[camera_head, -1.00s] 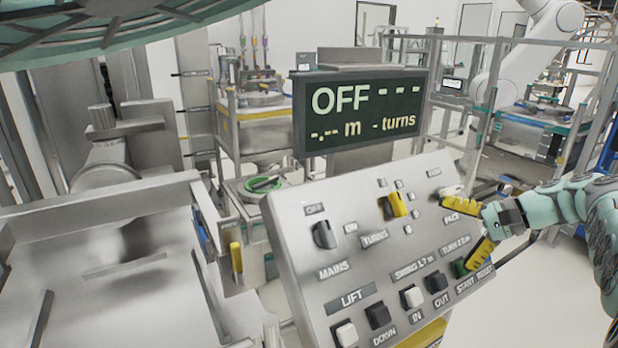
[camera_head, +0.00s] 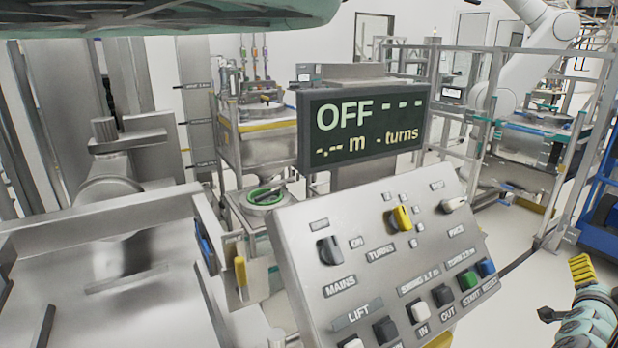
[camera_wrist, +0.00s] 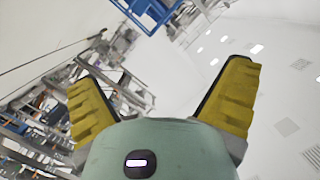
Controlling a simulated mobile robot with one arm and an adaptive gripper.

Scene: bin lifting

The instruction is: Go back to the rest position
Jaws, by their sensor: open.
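My gripper (camera_head: 566,292) is at the lower right of the head view, right of the control panel and apart from it. One yellow finger pad shows there, and the wrist is cut off by the picture's edge. In the wrist view both yellow fingers (camera_wrist: 165,95) are spread wide with nothing between them. The display (camera_head: 365,130) reads OFF.
A steel machine (camera_head: 110,250) fills the left. A railed frame (camera_head: 520,130) and a white robot arm (camera_head: 530,60) stand at the back right, with a blue rack (camera_head: 603,200) at the right edge. Bare floor lies between the panel and the rack.

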